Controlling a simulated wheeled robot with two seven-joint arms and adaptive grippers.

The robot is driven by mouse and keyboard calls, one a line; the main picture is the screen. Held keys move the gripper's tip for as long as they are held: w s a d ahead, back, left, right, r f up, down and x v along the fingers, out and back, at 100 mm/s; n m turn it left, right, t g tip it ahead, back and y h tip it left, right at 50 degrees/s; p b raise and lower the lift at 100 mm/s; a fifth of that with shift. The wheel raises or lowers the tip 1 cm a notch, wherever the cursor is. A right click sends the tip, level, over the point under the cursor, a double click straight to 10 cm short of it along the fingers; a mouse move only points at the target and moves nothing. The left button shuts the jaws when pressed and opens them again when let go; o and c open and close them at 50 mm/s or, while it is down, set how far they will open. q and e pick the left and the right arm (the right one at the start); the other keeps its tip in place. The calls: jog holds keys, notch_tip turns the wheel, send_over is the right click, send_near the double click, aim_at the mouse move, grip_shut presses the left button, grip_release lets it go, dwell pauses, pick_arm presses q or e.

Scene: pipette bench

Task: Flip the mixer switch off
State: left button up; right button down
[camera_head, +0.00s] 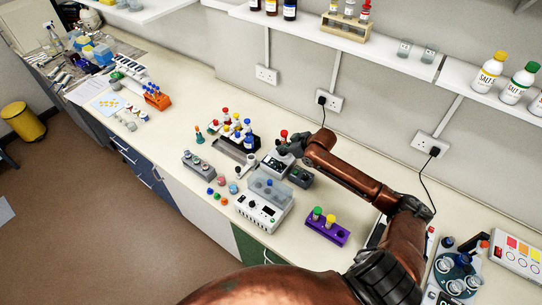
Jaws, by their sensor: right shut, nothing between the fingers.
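A small grey bench device (272,165), which looks like the mixer, stands near the back of the bench. My right arm reaches in from the lower right. My right gripper (285,147) is shut and empty, right at the far upper side of this device. Its dark fingers cover part of the device, and I cannot tell whether they touch it. The switch and its position are too small or hidden to make out. A red-topped item (284,134) shows just behind the fingers. My left gripper is not in view.
A tube rack (238,146) is to the left. A purple rack (327,229) stands toward the right. A wall shelf (400,57) runs above.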

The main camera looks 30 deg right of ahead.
aim_at(267, 157)
jog(key=p+x, duration=0.1)
jog(key=x, duration=0.8)
jog(key=shift+w+a+f, duration=0.1)
jog(key=shift+w+a, duration=0.05)
jog(key=shift+w, duration=0.15)
notch_tip(267, 157, down, 2)
jog(key=shift+s+f+p, duration=0.1)
jog(key=shift+f+p, duration=0.05)
jog(key=shift+p, duration=0.4)
jog(key=shift+d+f, duration=0.3)
jog(key=shift+f, duration=0.45)
jog(key=shift+d+f, duration=0.1)
jog(key=shift+f, duration=0.2)
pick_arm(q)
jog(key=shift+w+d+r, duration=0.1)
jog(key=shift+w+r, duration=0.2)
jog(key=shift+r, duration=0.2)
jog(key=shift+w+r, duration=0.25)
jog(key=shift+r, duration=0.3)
